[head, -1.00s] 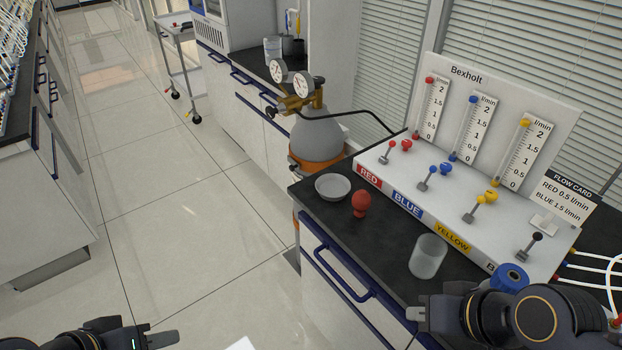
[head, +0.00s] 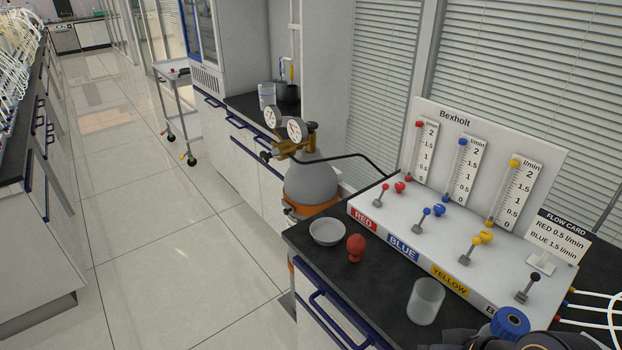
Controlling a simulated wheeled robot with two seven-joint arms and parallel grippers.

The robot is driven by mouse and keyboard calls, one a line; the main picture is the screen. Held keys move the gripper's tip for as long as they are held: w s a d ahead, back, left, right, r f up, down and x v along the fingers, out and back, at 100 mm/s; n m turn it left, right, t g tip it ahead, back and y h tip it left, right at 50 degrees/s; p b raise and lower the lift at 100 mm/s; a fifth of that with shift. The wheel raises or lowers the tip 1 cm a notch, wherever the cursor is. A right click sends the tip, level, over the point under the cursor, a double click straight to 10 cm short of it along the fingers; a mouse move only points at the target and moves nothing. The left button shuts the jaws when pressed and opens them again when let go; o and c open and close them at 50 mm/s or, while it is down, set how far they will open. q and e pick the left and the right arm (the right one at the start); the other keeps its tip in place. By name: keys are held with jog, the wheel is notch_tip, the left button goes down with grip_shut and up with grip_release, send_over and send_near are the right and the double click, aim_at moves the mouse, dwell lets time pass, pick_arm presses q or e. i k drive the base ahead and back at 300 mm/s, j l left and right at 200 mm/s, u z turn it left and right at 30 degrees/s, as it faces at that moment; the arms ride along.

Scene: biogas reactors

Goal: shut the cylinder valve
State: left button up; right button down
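The gas cylinder (head: 311,182) is grey with an orange band and stands beyond the far left end of the near bench. A brass valve and regulator (head: 293,149) with two round gauges sits on its top. A dark knob (head: 311,126) shows at the top of the brass body, and another dark knob (head: 265,156) sticks out at its left. I cannot tell from the picture how far the valve is turned. Only a dark sliver of my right gripper's arm shows at the bottom right edge; its fingertips are hidden, far from the cylinder. My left gripper is out of view.
The flow panel (head: 463,252) with coloured levers stands on the black bench. A bowl (head: 327,232), a red bulb (head: 356,247) and a glass beaker (head: 425,300) are near its front edge. A black hose runs from regulator to panel. The floor (head: 170,260) at left is clear.

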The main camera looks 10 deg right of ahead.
aim_at(311, 126)
jog(key=i+j+z, duration=0.1)
jog(key=i+j, duration=1.05)
jog(key=j, duration=0.15)
jog(key=l+z, duration=0.05)
